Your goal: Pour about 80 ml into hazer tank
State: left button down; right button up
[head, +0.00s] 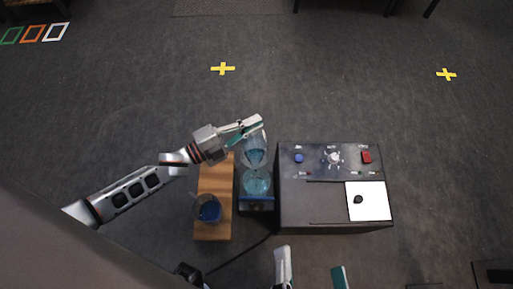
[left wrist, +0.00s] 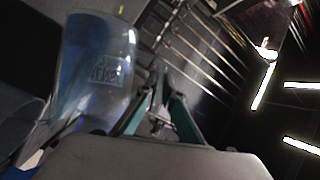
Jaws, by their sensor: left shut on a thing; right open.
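My left gripper (head: 252,127) is shut on a clear jug (head: 254,150) holding some bluish liquid. In the left wrist view the clear jug (left wrist: 98,65) with a pale printed mark stands beside the fingers (left wrist: 158,110). In the head view the jug is above and against the outline of the hazer tank (head: 257,182), a clear vessel with light blue liquid inside. I cannot tell whether liquid is flowing or how far the jug is tilted. My right gripper (head: 311,274) is open and empty at the bottom edge of the head view.
A second clear container with dark blue liquid (head: 208,209) stands on a wooden board (head: 213,233) left of the tank. A dark console (head: 300,218) with a blue button (head: 299,158), a red button (head: 366,157) and a white sheet (head: 372,207) stands right of it. Floor beyond is open.

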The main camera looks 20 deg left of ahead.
aim_at(253, 129)
pick_arm(q)
jog(key=shift+s+d+r+m, duration=0.15)
jog(key=shift+s+r+m, duration=0.15)
dwell(0.4)
jog(key=shift+s+r, duration=0.1)
jog(key=shift+s+d+r, duration=0.1)
jog(key=shift+s+d, duration=0.1)
jog(key=shift+s, duration=0.05)
jog(key=shift+s+m, duration=0.15)
jog(key=shift+m, duration=0.15)
jog(key=shift+s+d+r+m+t+h, duration=0.3)
jog(key=shift+s+d+r+t, duration=0.1)
jog(key=shift+s, duration=0.1)
dwell(0.3)
